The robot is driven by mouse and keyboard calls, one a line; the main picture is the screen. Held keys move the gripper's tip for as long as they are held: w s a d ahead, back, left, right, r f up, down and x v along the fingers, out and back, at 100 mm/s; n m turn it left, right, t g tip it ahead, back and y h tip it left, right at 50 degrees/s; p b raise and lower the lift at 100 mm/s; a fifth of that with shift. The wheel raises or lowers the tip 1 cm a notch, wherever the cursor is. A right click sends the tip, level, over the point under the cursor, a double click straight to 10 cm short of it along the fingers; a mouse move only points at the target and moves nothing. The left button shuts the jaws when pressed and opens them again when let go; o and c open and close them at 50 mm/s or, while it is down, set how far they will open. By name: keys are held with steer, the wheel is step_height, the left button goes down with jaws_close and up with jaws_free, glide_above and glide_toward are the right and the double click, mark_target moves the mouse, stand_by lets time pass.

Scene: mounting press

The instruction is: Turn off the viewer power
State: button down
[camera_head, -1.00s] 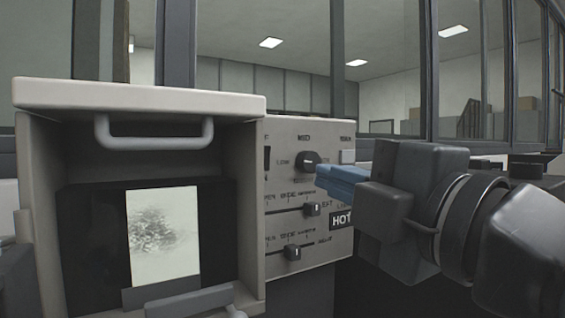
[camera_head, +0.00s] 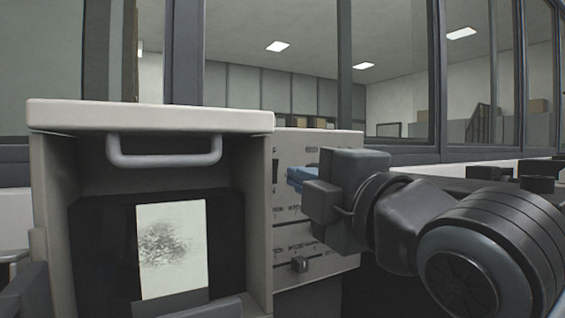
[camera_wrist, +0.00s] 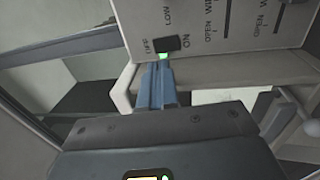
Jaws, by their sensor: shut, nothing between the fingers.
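The viewer is a beige box (camera_head: 150,117) with an open front and a lit speckled screen (camera_head: 172,250). Its control panel (camera_head: 330,268) is on the right side of the box. A black power rocker switch sits at the panel's left edge (camera_head: 275,171); in the wrist view the switch (camera_wrist: 168,45) has OFF and ON lettering beside it and a green glow at its end near my fingers. My gripper (camera_head: 292,176) is shut and empty, its blue fingers pointing at the switch. In the wrist view the fingertips (camera_wrist: 157,66) are right by the green end; contact cannot be told.
A grey handle (camera_head: 164,160) sticks out at the top of the box opening. A slider knob (camera_head: 299,265) is low on the panel; my gripper and arm hide other controls. Windows stand behind.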

steer(key=shift+p+x, duration=0.65)
steer(key=shift+x, duration=2.5)
steer(key=shift+w+r, duration=0.1)
steer(key=shift+r, duration=0.1)
